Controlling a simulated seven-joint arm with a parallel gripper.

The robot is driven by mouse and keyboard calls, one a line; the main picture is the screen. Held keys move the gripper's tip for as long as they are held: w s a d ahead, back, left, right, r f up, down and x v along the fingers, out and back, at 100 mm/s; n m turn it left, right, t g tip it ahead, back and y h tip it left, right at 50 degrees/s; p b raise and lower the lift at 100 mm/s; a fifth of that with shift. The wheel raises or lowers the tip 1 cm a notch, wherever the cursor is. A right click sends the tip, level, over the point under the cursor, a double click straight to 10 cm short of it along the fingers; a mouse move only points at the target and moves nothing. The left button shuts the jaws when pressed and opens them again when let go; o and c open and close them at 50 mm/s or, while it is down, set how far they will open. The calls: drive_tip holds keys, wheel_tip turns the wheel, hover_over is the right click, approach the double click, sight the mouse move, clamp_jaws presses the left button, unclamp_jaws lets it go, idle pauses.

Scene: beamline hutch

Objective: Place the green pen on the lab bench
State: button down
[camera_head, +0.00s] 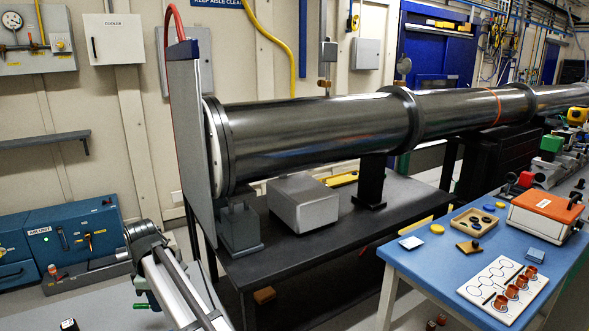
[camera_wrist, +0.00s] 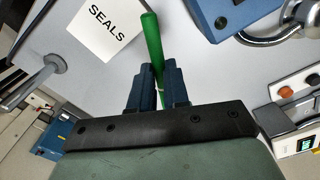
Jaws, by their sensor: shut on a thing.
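The green pen (camera_wrist: 151,40) is held between the two blue fingers of my gripper (camera_wrist: 158,75) in the wrist view. Its far end sticks out beyond the fingertips, over a pale grey surface (camera_wrist: 185,50). I cannot tell whether the pen touches that surface. In the head view my arm is at the lower left; the fingers are not clearly seen there. A bench with a blue top (camera_head: 425,265) stands at the right of the head view, well apart from my arm. Which surface is the lab bench is not labelled.
A white SEALS card (camera_wrist: 106,28) and a grey round-based post (camera_wrist: 50,72) are near the pen. A blue case with a metal handle (camera_wrist: 235,15) is at upper right. The blue-topped bench holds a white holed plate (camera_head: 480,290), an orange-topped box (camera_head: 545,208) and small parts.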

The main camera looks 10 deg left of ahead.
drive_tip(key=w+d+f+m, duration=0.1)
drive_tip(key=w+d+m, duration=0.4)
drive_tip(key=d, duration=0.6)
drive_tip(key=w+d+f+m, duration=0.1)
drive_tip(key=w+d+m, duration=0.1)
drive_tip(key=w+d, duration=0.75)
drive_tip(key=w+d+f+m, duration=0.1)
drive_tip(key=w+d+m, duration=0.25)
drive_tip(key=d, duration=1.05)
drive_tip(key=s+d+f+m, duration=0.2)
drive_tip(key=d+m, duration=0.9)
drive_tip(key=d, duration=2.2)
drive_tip(key=w+d+r, duration=0.2)
drive_tip(key=w+d, duration=0.1)
drive_tip(key=w, duration=0.1)
drive_tip(key=w+d+r+m, duration=0.1)
drive_tip(key=w+d+r, duration=0.1)
drive_tip(key=w, duration=0.3)
drive_tip(key=w+d+r+m, duration=0.1)
drive_tip(key=w+d+r, duration=0.1)
drive_tip(key=w+d, duration=0.2)
drive_tip(key=shift+w, duration=0.7)
drive_tip(key=w+d+r+m, duration=0.2)
drive_tip(key=w+m, duration=0.3)
drive_tip(key=w, duration=0.1)
drive_tip(key=r+m, duration=0.2)
drive_tip(key=m, duration=2.3)
hover_over(441, 266)
drive_tip(key=shift+w+f, duration=0.1)
drive_tip(key=shift+f, duration=4.65)
